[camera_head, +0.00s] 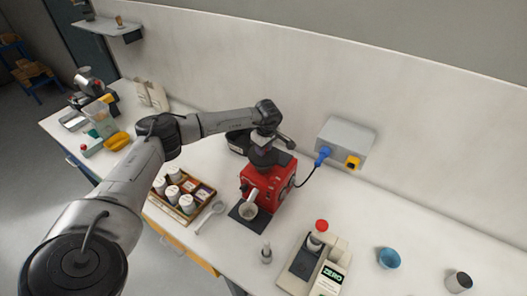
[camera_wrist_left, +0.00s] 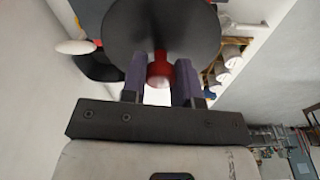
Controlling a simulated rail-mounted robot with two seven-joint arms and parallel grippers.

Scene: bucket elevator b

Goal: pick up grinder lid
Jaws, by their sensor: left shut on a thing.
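The grinder lid (camera_wrist_left: 165,25) is a dark round disc with a red knob (camera_wrist_left: 160,70), seen close up in the left wrist view. My left gripper (camera_wrist_left: 160,78) is shut on the knob, with one purple finger on each side. In the head view my left gripper (camera_head: 262,146) points down over the red grinder (camera_head: 268,183), which stands on the white counter. The arm and gripper hide most of the lid there, and I cannot tell whether it touches the grinder. My right gripper is not in view.
A wooden tray (camera_head: 205,202) of white jars stands left of the grinder. A scale (camera_head: 328,278) with a red-capped container stands at front right. A grey socket box (camera_head: 345,140) is on the wall behind.

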